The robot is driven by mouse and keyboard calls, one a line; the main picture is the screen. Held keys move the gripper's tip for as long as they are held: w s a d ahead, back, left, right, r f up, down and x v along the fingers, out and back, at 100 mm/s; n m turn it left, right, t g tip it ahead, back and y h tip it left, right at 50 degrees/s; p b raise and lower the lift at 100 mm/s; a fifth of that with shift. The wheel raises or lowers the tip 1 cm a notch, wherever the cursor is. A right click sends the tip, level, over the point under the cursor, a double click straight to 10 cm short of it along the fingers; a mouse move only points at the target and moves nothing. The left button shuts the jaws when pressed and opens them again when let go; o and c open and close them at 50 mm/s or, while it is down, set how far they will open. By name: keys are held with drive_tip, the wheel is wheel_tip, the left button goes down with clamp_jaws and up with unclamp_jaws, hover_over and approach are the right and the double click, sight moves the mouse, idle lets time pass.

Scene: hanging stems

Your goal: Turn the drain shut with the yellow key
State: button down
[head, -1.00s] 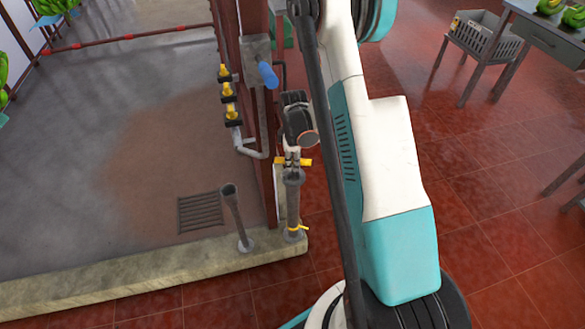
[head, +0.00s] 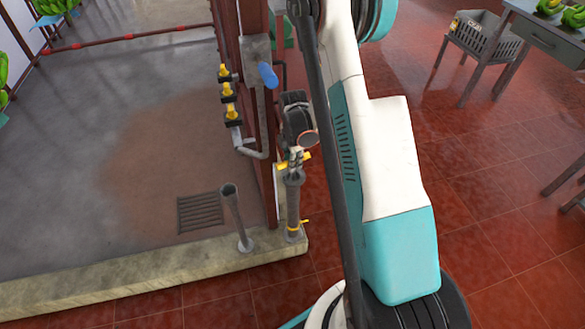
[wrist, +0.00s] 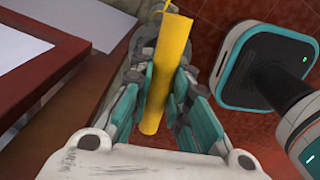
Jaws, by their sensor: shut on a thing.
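The yellow key (head: 307,158) shows as a short yellow crossbar at the top of an upright grey post (head: 293,207). A thin yellow pointer (head: 304,222) sticks out to the right near the foot of the post. My gripper (head: 295,157) is above the post with its fingers closed around the crossbar. In the wrist view the yellow bar (wrist: 167,75) runs lengthwise between the teal-and-grey fingers. The joint between key and post is partly hidden by my gripper. A drain grate (head: 200,212) lies in the floor left of the post.
An open grey standpipe (head: 237,215) stands on the concrete kerb (head: 150,262), left of the post. A brown upright (head: 267,180) is close behind my gripper, with yellow-handled taps (head: 229,90) and a blue handle (head: 268,75). The red tiled floor at right is clear nearby.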

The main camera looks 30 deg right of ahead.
drive_tip(key=shift+n, duration=0.5)
drive_tip(key=c, duration=1)
unclamp_jaws()
drive_tip(key=shift+c, duration=0.2)
drive_tip(key=shift+r+p, duration=2.35)
drive_tip(key=shift+r, duration=1.9)
